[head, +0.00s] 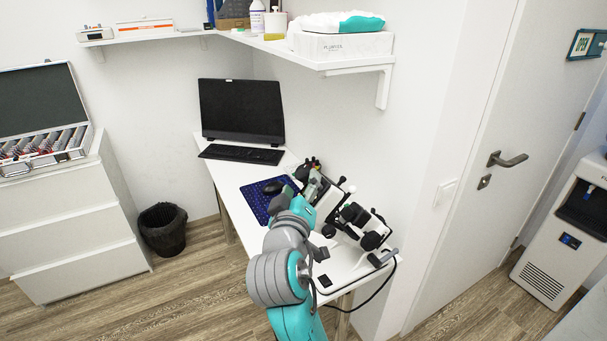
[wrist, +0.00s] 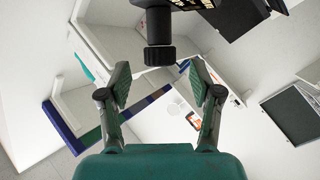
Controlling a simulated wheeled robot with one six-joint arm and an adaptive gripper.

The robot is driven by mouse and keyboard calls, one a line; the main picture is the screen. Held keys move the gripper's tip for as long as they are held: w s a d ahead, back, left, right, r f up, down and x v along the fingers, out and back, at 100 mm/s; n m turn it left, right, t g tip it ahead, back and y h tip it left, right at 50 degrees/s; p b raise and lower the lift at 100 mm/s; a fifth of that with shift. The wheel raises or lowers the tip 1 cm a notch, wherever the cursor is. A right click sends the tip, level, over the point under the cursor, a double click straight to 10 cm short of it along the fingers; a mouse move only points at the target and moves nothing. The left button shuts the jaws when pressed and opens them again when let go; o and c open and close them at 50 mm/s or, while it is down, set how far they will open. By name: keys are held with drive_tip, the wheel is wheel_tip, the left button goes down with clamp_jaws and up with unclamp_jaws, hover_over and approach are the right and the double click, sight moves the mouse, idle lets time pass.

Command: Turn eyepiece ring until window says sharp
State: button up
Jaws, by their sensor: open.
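A white and black microscope-like instrument (head: 352,215) stands on the white table. In the wrist view a black eyepiece tube (wrist: 159,25) points down from the top edge, and its wider ribbed end ring (wrist: 159,56) lies in line with the space between my fingertips. My gripper (wrist: 160,78) is open, with one finger on each side and nothing between them. The ring appears just beyond the tips, and I see no contact. In the head view my own arm hides the fingers and part of the instrument. I cannot make out any window with readable words.
The white table (head: 229,172) holds a dark monitor (head: 242,108), a keyboard (head: 241,153) and a mouse on a blue mat (head: 256,206). A loaded shelf (head: 345,63) hangs above. A black cable (head: 375,291) droops off the table's front. A bin (head: 163,228) stands left.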

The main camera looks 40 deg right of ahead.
sight(303, 175)
drive_tip(key=shift+x, duration=2.5)
drive_tip(key=shift+a, duration=0.1)
drive_tip(key=c, duration=1.2)
drive_tip(key=shift+o, duration=0.2)
drive_tip(key=shift+m+h, duration=0.4)
drive_tip(key=shift+m+g+h, duration=0.6)
drive_tip(key=shift+m, duration=0.1)
drive_tip(key=shift+m+g+h, duration=1.9)
drive_tip(key=shift+m+g, duration=0.3)
drive_tip(key=shift+m, duration=0.4)
